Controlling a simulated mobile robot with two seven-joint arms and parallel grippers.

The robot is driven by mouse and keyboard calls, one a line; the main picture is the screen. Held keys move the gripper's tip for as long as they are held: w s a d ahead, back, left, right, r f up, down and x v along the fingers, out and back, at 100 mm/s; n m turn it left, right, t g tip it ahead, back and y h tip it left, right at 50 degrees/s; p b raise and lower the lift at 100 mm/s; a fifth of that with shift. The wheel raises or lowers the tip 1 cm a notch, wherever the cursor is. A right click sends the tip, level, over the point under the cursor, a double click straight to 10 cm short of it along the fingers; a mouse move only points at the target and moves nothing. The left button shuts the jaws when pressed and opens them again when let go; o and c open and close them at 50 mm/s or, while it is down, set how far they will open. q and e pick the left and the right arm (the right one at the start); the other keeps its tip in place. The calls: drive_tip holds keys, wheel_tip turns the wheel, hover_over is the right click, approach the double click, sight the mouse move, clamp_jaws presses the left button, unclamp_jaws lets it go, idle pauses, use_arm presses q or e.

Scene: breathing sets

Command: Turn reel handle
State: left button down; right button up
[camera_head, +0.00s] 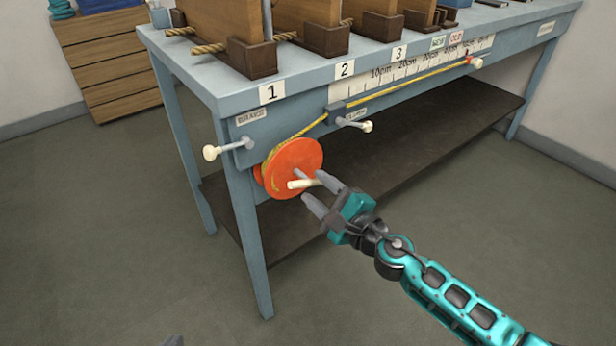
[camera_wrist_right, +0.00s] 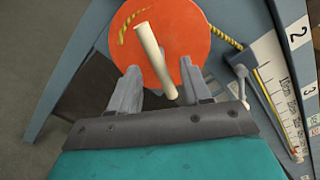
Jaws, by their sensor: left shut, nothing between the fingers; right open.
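The orange reel (camera_head: 292,160) is mounted on the front of the blue-grey bench, with yellow rope on it. Its cream handle (camera_head: 301,184) sticks out from the disc. My right gripper (camera_head: 312,185) is open at the handle. In the right wrist view the handle (camera_wrist_right: 153,58) slants across the orange disc (camera_wrist_right: 180,32), its lower end between the two spread fingers (camera_wrist_right: 159,67). I cannot tell whether a finger touches it.
A brake lever (camera_head: 228,148) sticks out left of the reel, and a second lever (camera_head: 353,123) right of it. The rope (camera_head: 410,84) runs along a ruler scale. A bench leg (camera_head: 250,245) stands below left of the reel. Floor in front is clear.

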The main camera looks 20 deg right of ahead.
sight(312, 185)
drive_tip(key=shift+x, duration=1.95)
clamp_jaws()
